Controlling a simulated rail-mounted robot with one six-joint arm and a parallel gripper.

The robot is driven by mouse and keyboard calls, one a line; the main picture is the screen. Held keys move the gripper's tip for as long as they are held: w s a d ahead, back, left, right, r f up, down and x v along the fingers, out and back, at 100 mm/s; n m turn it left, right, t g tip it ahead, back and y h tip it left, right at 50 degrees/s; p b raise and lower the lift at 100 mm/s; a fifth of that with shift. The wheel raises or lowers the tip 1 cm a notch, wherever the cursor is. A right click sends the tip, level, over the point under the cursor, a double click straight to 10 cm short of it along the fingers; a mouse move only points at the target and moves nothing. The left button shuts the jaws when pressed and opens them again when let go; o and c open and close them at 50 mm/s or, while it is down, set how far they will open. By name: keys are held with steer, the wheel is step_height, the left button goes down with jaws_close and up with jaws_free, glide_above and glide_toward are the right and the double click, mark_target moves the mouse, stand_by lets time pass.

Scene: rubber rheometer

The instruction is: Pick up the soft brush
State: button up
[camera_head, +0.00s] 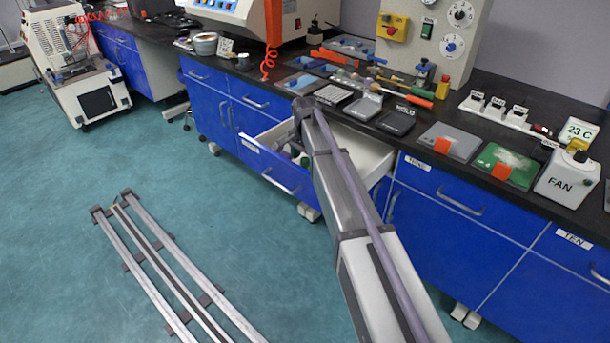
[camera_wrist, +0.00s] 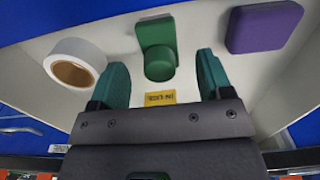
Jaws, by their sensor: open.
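No object here can be named the soft brush with certainty. In the wrist view, a green block with a rounded green knob (camera_wrist: 157,45) lies in an open white-lined drawer, between and beyond my fingertips. It may be the brush. My gripper (camera_wrist: 161,68) is open over the drawer, with its two teal fingers apart and nothing held between them. In the head view, the open drawer (camera_head: 270,168) is under the counter.
In the drawer, a white tape roll (camera_wrist: 75,63) lies left of the green block and a purple block (camera_wrist: 264,26) lies right. A yellow label (camera_wrist: 160,97) sits nearer. The counter (camera_head: 520,207) above holds tools and devices. Floor rails (camera_head: 150,258) lie at left.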

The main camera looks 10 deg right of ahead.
mark_target(305, 159)
step_height(305, 159, down, 4)
steer(key=shift+r+b, duration=0.1)
steer(key=shift+b, duration=1)
steer(key=shift+r, duration=0.25)
steer(key=c, duration=1.1)
step_height(305, 159, up, 10)
steer(key=p, duration=1.1)
steer(key=shift+r, duration=0.2)
steer(key=shift+f, duration=0.2)
